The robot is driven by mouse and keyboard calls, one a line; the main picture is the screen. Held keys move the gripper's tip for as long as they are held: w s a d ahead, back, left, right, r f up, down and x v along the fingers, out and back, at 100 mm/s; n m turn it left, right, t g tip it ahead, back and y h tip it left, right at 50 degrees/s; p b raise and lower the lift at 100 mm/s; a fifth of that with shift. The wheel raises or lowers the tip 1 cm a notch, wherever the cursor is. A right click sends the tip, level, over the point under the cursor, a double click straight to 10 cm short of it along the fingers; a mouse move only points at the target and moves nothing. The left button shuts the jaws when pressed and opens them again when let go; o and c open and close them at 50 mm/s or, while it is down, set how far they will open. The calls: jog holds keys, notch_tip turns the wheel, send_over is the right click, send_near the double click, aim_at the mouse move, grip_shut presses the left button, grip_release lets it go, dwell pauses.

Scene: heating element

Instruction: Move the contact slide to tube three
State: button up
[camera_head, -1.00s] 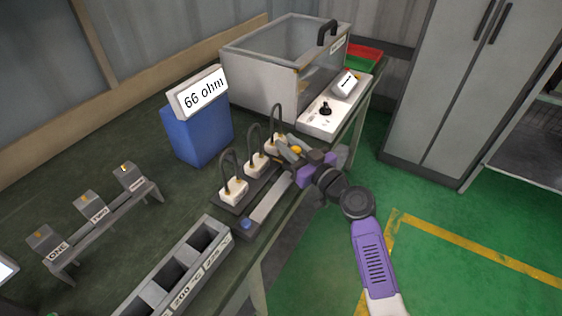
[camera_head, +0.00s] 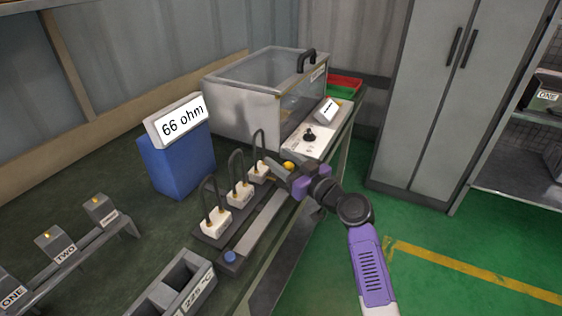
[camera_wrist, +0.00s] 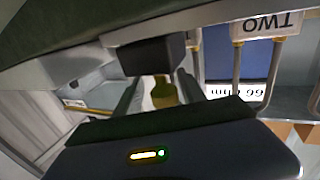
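Three looped heating tubes stand on white blocks along a dark base: the nearest (camera_head: 215,222), the middle one (camera_head: 240,193) and the farthest (camera_head: 260,170). A rail (camera_head: 262,222) runs beside them on the right, with a blue knob (camera_head: 230,257) at its near end. My gripper (camera_head: 278,172) is at the far end of the rail, by the farthest tube and a yellow knob (camera_head: 288,165). In the wrist view, a dark block, apparently the contact slide (camera_wrist: 150,55), has a yellow handle (camera_wrist: 163,93) between my fingers, with gaps visible beside it.
A glass-lidded tank (camera_head: 262,100) and a control panel (camera_head: 310,140) stand beyond the rail. A blue box with a 66 ohm display (camera_head: 178,122) is left of the tubes. Labelled stands (camera_head: 60,245) and a slotted holder (camera_head: 172,285) are nearer. Green floor is clear at right.

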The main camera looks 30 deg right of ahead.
jog(key=shift+s+d+f, duration=0.1)
jog(key=shift+s+f, duration=0.05)
jog(key=shift+s, duration=0.35)
jog(key=v, duration=0.6)
jog(key=shift+s+b, duration=0.35)
jog(key=shift+d, duration=0.15)
